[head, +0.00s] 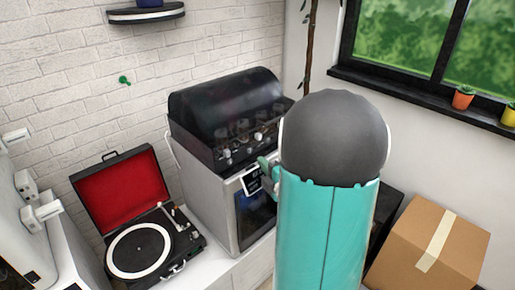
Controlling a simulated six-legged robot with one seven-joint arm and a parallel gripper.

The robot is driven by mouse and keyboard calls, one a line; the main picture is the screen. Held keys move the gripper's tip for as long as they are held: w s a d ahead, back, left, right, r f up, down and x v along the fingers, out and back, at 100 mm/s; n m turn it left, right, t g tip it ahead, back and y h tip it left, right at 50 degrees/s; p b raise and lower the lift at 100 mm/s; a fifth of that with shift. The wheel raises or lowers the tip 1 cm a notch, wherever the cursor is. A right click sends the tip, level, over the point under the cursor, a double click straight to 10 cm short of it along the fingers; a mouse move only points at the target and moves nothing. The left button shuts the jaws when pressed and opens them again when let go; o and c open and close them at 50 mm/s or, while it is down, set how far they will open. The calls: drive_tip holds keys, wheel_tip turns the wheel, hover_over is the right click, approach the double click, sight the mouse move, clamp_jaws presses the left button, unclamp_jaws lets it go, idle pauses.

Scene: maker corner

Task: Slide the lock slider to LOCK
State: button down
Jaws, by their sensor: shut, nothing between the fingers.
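A grey box-shaped machine with a dark see-through lid (232,108) stands on the white counter in the middle of the head view. A small dark plate with a white edge and white marks (251,182) is on the upper part of its front. It may carry the lock slider, but the slider and its position are too small to make out. My gripper (266,172) is shut and empty, right beside this plate at its right. I cannot tell whether it touches. My large teal arm covers the machine's right side and part of the gripper.
An open record player with a red-lined lid (119,189) stands left of the machine. White devices (30,200) fill the far left edge. A cardboard box (430,246) is at the right, below the window sill with small pots (463,98). A dark shelf (146,14) hangs above.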

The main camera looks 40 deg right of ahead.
sight(261, 137)
drive_tip(key=x, duration=1)
drive_tip(key=shift+w+a, duration=0.1)
drive_tip(key=shift+w, duration=0.05)
drive_tip(key=d, duration=0.3)
drive_tip(key=shift+s, duration=0.3)
drive_tip(key=shift+w+d, duration=0.15)
drive_tip(key=shift+d, duration=0.3)
drive_tip(key=shift+d, duration=0.1)
drive_tip(key=shift+d, duration=1.5)
